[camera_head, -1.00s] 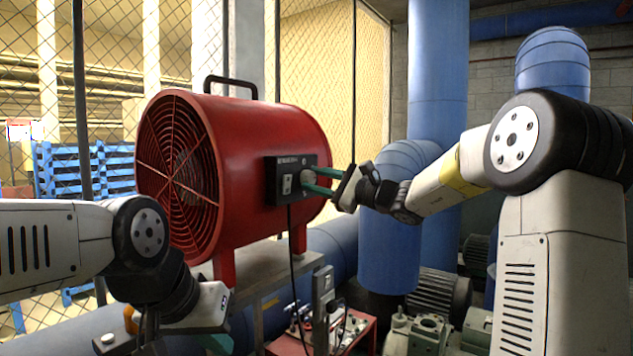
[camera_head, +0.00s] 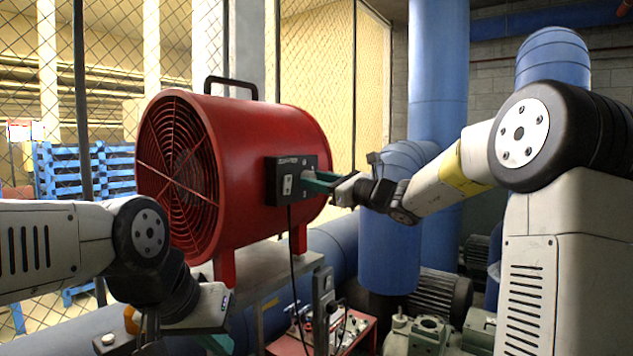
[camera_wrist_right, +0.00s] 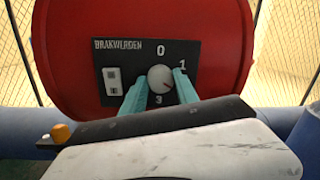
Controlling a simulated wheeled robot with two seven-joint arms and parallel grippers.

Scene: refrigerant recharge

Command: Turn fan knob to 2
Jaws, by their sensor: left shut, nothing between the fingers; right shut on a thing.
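The red drum fan (camera_head: 245,150) stands on a metal stand, with a black control panel (camera_head: 284,165) on its side. In the right wrist view the round grey fan knob (camera_wrist_right: 160,78) sits on that panel, with 0 above it, 1 to its right and 3 below. A small dark mark on the knob seems to point to the lower right; no 2 is visible there, where a finger covers the panel. My right gripper (camera_head: 312,182) is shut on the knob, one teal finger on each side. My left gripper (camera_head: 216,343) is low at the left, empty, its fingertips cut off by the frame edge.
A white rocker switch (camera_wrist_right: 113,80) is left of the knob. A black cable (camera_head: 292,255) hangs from the panel. Blue pipes (camera_head: 385,255) stand behind my right arm. A red cart (camera_head: 350,335) with equipment is below. A mesh fence (camera_head: 330,70) is behind the fan.

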